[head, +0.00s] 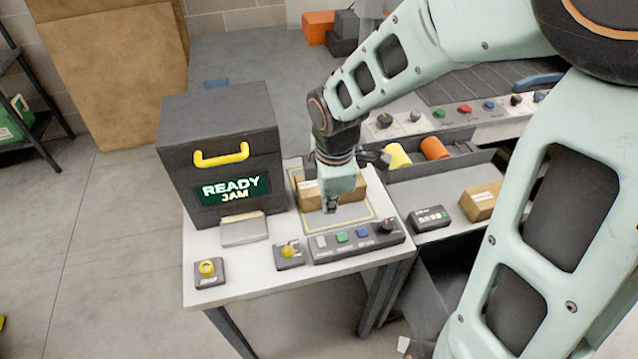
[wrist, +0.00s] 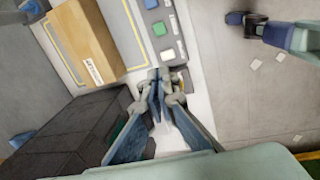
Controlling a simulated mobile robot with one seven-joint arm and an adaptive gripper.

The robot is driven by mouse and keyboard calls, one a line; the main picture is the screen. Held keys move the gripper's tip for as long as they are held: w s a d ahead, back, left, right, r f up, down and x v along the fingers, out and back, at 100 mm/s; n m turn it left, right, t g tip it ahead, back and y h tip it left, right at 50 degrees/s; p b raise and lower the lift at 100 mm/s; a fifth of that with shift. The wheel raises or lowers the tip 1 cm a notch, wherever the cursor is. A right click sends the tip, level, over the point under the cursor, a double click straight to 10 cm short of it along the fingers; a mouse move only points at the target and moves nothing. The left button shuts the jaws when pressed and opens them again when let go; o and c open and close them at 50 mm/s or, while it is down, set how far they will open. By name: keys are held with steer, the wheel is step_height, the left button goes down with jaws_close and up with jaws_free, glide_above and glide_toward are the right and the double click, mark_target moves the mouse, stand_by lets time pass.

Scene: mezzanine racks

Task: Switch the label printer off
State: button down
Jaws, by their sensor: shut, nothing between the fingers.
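The label printer (head: 215,130) is a dark box with a yellow handle; its display (head: 236,190) reads "READY JAM". It is also the dark box in the wrist view (wrist: 70,135). In front lies a control panel (head: 357,242) with white, green and blue buttons and a black knob (head: 388,226). A small box with a yellow control (head: 288,253) sits left of the panel; its position is unclear. My gripper (head: 331,207) is shut and empty, above the table just behind the panel. In the wrist view its fingertips (wrist: 160,78) overlap the panel's end and partly hide the small box.
A cardboard box (head: 345,190) lies on the yellow-outlined area behind the panel. A small box with a yellow round button (head: 208,270) is at the front left corner. A keypad device (head: 430,218) and another carton (head: 480,203) stand right.

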steer(key=b, duration=0.3)
glide_toward(320, 237)
steer(key=shift+n, duration=0.4)
steer(key=f, duration=0.4)
steer(key=w+f, duration=0.1)
steer(key=shift+f, duration=0.4)
steer(key=shift+w+f, duration=0.2)
steer(key=shift+f, duration=0.3)
steer(key=shift+w+f+b, duration=0.2)
steer(key=shift+f+b, duration=0.35)
steer(key=shift+w+a, duration=0.1)
steer(key=shift+w, duration=0.15)
steer(key=shift+s+f, duration=0.1)
steer(key=shift+s, duration=0.15)
